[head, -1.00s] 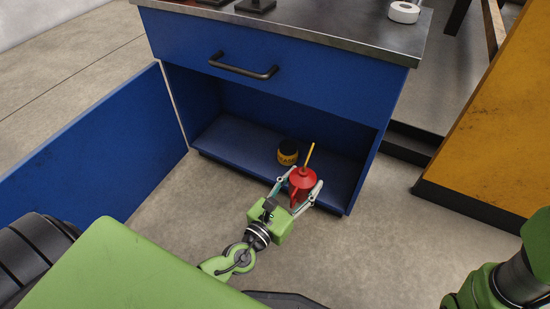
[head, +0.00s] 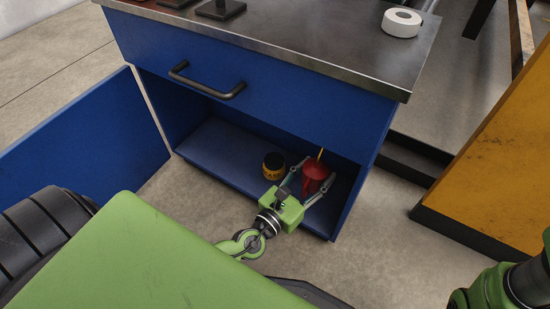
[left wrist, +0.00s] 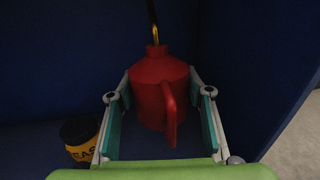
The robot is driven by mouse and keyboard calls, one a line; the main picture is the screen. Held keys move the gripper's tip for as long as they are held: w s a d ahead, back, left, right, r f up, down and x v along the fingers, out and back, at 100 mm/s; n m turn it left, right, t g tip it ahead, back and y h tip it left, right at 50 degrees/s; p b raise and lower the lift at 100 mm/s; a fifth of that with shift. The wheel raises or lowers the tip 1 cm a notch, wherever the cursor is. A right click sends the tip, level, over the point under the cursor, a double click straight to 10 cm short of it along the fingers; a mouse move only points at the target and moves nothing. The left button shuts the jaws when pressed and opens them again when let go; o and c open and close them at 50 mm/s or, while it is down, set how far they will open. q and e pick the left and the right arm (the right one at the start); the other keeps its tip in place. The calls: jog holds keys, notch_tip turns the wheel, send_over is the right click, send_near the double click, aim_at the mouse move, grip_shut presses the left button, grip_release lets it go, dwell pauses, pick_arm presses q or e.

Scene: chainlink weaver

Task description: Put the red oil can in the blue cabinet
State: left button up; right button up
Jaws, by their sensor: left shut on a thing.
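The red oil can (head: 314,177) has a thin yellow spout and is upright inside the open lower compartment of the blue cabinet (head: 245,130), near its right wall. My left gripper (head: 308,187) is shut on the can, one finger on each side. In the left wrist view the can (left wrist: 158,85) sits between the fingers with its handle toward the camera. Whether the can's base touches the cabinet floor cannot be told. Only my right arm shows at the lower right edge; its gripper is out of view.
A yellow jar with a black lid (head: 273,166) stands just left of the can, also in the left wrist view (left wrist: 80,138). The blue door (head: 85,145) is swung open at left. A tape roll (head: 402,22) lies on the top. A yellow panel (head: 490,160) stands right.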

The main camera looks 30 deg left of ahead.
pick_arm(q)
jog(key=shift+w+f, duration=0.3)
notch_tip(320, 180, down, 10)
jog(key=b, duration=0.8)
jog(key=shift+s+r+b, duration=0.1)
jog(key=shift+r+b, duration=0.1)
jog(key=shift+b, duration=0.15)
jog(key=o, duration=1.3)
jog(key=shift+o, duration=0.3)
